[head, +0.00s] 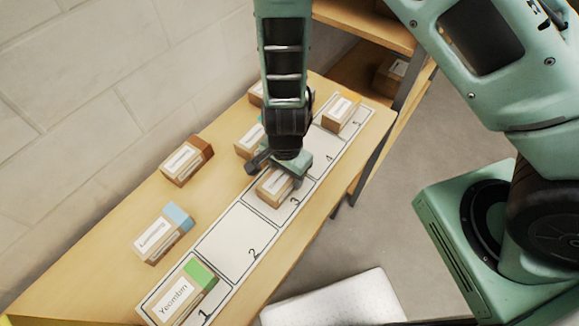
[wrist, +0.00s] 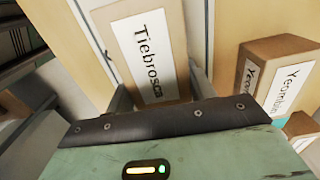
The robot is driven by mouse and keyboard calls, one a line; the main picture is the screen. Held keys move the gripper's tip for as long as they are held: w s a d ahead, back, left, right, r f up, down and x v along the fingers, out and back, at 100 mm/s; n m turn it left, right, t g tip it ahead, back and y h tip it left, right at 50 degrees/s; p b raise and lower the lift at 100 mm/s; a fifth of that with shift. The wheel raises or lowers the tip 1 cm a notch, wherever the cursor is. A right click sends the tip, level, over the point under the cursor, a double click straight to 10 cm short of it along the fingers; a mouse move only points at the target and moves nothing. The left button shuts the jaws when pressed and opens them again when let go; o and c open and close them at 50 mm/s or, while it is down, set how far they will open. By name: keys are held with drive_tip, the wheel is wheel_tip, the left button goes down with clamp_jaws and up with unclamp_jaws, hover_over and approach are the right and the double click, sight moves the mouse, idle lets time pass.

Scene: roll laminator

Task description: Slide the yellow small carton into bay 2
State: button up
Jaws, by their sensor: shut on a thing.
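Bay 2 (head: 222,243) is an empty white outlined rectangle in the numbered strip. My gripper (head: 283,180) is over bay 3, shut on a small cardboard carton (head: 270,189). In the wrist view this carton (wrist: 150,50) sits between the fingers, with a white label reading roughly "Tiebrosca". The held carton's coloured end is hidden, so I cannot tell whether it is the yellow one. A carton with an orange-yellow end (head: 341,113) stands in bay 5.
A green-ended carton (head: 180,295) fills bay 1. A blue-ended carton (head: 161,233), a brown-ended carton (head: 186,161) and a teal-marked carton (head: 247,146) stand left of the strip. A wooden shelf (head: 365,30) stands beyond the table.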

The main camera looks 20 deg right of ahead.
sight(242, 233)
drive_tip(key=shift+s+a+p, duration=0.55)
drive_tip(key=shift+s+a, duration=0.25)
drive_tip(key=shift+a, duration=0.25)
drive_tip(key=shift+s+a+p, duration=0.55)
drive_tip(key=shift+s+a, duration=0.25)
drive_tip(key=shift+a, duration=0.3)
drive_tip(key=shift+s+a+p, duration=0.55)
drive_tip(key=shift+s+a, duration=0.25)
drive_tip(key=shift+a, duration=0.25)
drive_tip(key=shift+s+a+r+p, duration=0.1)
drive_tip(key=shift+s+a+p, duration=0.8)
drive_tip(key=shift+a, duration=0.25)
drive_tip(key=shift+s+a+f+p, duration=0.1)
drive_tip(key=shift+s+a+p, duration=0.7)
drive_tip(key=shift+a+p, duration=0.3)
drive_tip(key=shift+s+a+r+p, duration=0.1)
drive_tip(key=shift+s+a+p, duration=0.75)
drive_tip(key=shift+a, duration=0.4)
drive_tip(key=o, duration=1.7)
wheel_tip(242, 233, up, 6)
drive_tip(key=p, duration=0.6)
